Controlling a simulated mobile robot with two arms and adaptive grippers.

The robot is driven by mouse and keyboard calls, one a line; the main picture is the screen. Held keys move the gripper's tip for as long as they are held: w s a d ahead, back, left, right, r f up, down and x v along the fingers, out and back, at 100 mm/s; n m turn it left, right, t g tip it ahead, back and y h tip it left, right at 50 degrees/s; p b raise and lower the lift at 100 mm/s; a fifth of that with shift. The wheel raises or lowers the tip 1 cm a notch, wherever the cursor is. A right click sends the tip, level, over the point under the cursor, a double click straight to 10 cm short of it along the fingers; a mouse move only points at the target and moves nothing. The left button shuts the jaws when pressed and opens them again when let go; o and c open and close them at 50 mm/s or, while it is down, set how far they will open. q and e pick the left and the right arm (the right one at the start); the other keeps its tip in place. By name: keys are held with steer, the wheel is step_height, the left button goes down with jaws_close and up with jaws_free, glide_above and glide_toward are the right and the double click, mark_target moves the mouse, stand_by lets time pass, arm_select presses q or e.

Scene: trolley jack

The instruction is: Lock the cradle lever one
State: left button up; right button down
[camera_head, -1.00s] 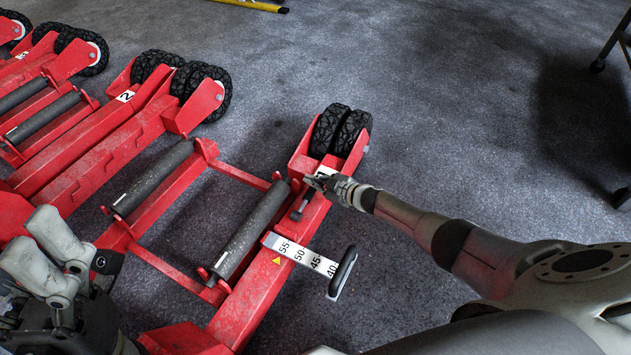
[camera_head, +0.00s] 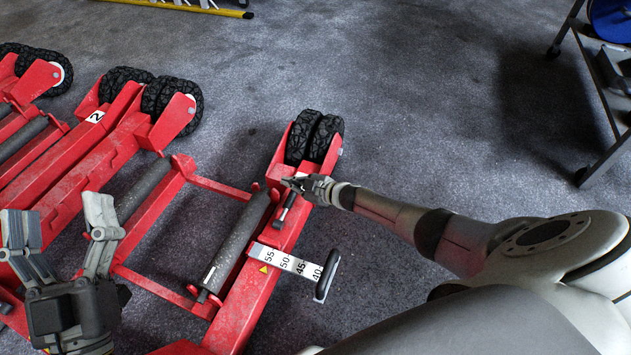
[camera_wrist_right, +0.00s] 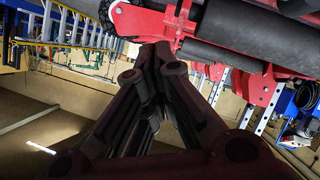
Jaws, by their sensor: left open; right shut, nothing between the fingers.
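The red trolley jack frame (camera_head: 245,300) nearest me has a small dark lever (camera_head: 285,208) near its wheeled end. I take this to be the cradle lever; its number label is not readable here. My right gripper (camera_head: 288,182) is shut and empty, right at the upper end of this lever; I cannot tell whether it touches. In the right wrist view the closed fingers (camera_wrist_right: 155,55) point at the red frame (camera_wrist_right: 150,22), beside a dark roller. My left gripper (camera_head: 57,208) is open and empty at the lower left, fingers pointing up, over the red frames.
A black handle (camera_head: 327,275) on a white scale marked 55 to 40 sticks out right of the frame. Black wheels (camera_head: 314,137) stand at its far end. A jack labelled 2 (camera_head: 95,117) lies to the left. A dark cart (camera_head: 600,110) stands at the right; the floor between is clear.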

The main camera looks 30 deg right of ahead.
arm_select(q)
steer(key=s+a+f+g+y+p, duration=0.1)
steer(key=f+g+y+p, duration=0.1)
steer(key=f+g, duration=0.4)
steer(key=s+a+f+g+y+p, duration=0.1)
steer(key=f+g, duration=0.5)
steer(key=f, duration=0.7)
steer(key=shift+s+a+f+n+y+p, duration=0.25)
steer(key=shift+a+y+p, duration=0.25)
steer(key=shift+a+p, duration=0.25)
arm_select(e)
steer(key=v, duration=0.9)
steer(key=shift+w+d+r, duration=0.25)
steer(key=shift+w+d, duration=0.1)
steer(key=shift+d, duration=0.05)
